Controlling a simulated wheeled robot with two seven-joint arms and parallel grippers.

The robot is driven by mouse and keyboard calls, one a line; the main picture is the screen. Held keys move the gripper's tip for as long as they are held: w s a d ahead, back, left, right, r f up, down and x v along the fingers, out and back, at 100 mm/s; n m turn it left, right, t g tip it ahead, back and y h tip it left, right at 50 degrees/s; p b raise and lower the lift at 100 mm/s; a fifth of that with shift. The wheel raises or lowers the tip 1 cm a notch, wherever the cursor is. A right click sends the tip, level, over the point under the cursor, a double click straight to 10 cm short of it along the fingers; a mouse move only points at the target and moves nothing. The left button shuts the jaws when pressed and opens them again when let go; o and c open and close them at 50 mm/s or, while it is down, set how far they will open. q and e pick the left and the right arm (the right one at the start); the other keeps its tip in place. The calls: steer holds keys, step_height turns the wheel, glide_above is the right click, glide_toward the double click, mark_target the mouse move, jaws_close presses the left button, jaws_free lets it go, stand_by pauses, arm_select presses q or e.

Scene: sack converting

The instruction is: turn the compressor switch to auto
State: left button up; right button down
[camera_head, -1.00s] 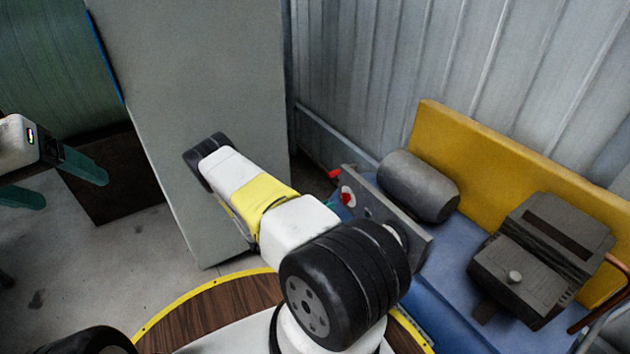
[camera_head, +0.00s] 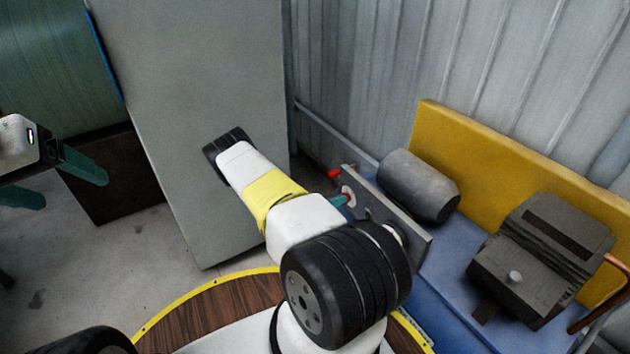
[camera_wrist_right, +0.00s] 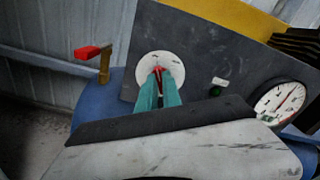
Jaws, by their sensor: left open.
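The compressor switch (camera_wrist_right: 160,67) is a red knob on a round white dial, set in a dark grey panel (camera_wrist_right: 215,60) in the right wrist view. It also shows partly in the head view (camera_head: 348,190). My right gripper (camera_wrist_right: 159,88) has its teal fingers close together on both sides of the red knob, with no clear gap seen. The fingertips hide part of the knob, and the dial's markings are too small to read. My left gripper (camera_head: 62,180) is open and empty at the far left, away from the panel.
A red-handled valve (camera_wrist_right: 92,52) sits left of the dial. A green button (camera_wrist_right: 217,92) and a round gauge (camera_wrist_right: 282,102) are to its right. A grey motor (camera_head: 418,185) and pump (camera_head: 540,255) stand behind the panel on the blue tank. A tall grey cabinet (camera_head: 200,60) stands left.

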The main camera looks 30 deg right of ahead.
stand_by(0.3)
steer(key=m, duration=1.1)
steer(key=shift+s+m, duration=0.1)
steer(key=shift+m, duration=0.5)
steer(key=c, duration=1.5)
jaws_free()
steer(key=shift+a, duration=0.1)
